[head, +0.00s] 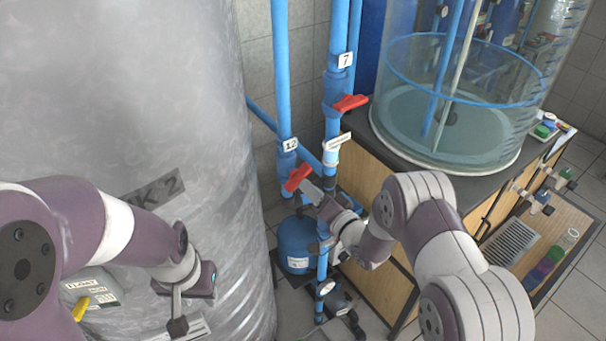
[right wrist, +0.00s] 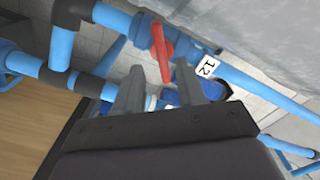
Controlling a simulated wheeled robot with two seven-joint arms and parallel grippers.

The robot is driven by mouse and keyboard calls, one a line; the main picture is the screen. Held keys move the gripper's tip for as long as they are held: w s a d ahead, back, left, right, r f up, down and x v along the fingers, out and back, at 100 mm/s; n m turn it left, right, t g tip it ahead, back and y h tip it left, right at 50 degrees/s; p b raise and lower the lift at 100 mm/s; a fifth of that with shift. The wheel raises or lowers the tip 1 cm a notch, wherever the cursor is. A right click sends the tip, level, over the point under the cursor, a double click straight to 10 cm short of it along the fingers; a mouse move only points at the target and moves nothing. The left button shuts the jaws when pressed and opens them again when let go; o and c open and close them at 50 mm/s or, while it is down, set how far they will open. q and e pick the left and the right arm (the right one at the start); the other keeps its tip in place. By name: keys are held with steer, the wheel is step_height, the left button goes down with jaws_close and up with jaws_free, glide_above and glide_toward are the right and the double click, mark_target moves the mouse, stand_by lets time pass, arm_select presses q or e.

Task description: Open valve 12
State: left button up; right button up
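Valve 12's red handle (head: 297,177) sits on a vertical blue pipe, below a white label reading 12 (head: 289,145). In the right wrist view the red handle (right wrist: 161,52) lies ahead of my right gripper (right wrist: 160,75), beside the 12 label (right wrist: 207,67). The two fingers are apart, with the handle's near end showing in the gap between the tips. I see no finger closed on it; contact is unclear. In the head view my right gripper (head: 309,190) is close beside the handle. My left gripper (head: 178,327) hangs low in front of the grey tank, its fingers unclear.
Valve 7's red handle (head: 350,102) is on the neighbouring pipe. The large grey tank (head: 210,120) stands left, a clear cylinder (head: 455,130) on a bench at right. A blue vessel (head: 296,240) and pipes crowd below valve 12. Tiled floor shows at lower right.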

mark_target(298, 178)
steer(key=p+x, duration=0.1)
steer(key=x, duration=0.3)
steer(key=shift+w+a, duration=0.2)
steer(key=shift+a, duration=0.15)
jaws_close()
